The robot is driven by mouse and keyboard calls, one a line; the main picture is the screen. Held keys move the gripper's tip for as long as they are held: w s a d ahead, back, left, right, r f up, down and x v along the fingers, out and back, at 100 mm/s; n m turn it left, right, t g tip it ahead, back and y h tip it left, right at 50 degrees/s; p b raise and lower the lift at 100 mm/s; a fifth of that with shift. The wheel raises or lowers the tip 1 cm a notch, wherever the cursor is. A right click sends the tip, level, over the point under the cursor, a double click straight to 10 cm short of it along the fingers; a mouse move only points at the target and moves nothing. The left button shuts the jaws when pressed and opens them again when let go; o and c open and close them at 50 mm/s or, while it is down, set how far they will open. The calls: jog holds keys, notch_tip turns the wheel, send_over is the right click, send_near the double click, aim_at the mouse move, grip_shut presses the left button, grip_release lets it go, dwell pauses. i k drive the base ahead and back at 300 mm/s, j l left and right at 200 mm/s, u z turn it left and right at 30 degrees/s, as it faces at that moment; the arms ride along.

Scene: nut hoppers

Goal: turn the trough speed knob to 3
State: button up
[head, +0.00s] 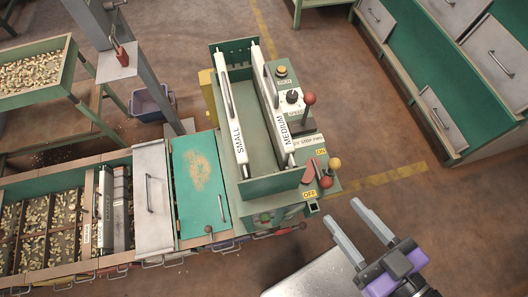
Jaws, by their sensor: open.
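The trough speed knob (292,96) is a small black dial on a white plate, on the control panel along the right side of the green machine. Its pointer and numbers are too small to read. My gripper (353,219) is at the lower right, with its two grey fingers spread apart and nothing between them. It is apart from the knob, which lies up and to the left of it in the picture.
A red-ball lever (309,99) stands just right of the knob, and a yellow button (282,71) sits above it. A yellow-ball lever (334,163) is nearer my gripper. Hopper plates (236,130) marked SMALL and MEDIUM (275,110) stand left. Open floor lies right.

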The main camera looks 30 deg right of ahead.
aim_at(292, 97)
jog(key=k+l+u, duration=0.1)
jog(key=k+l, duration=0.65)
jog(key=l, duration=0.1)
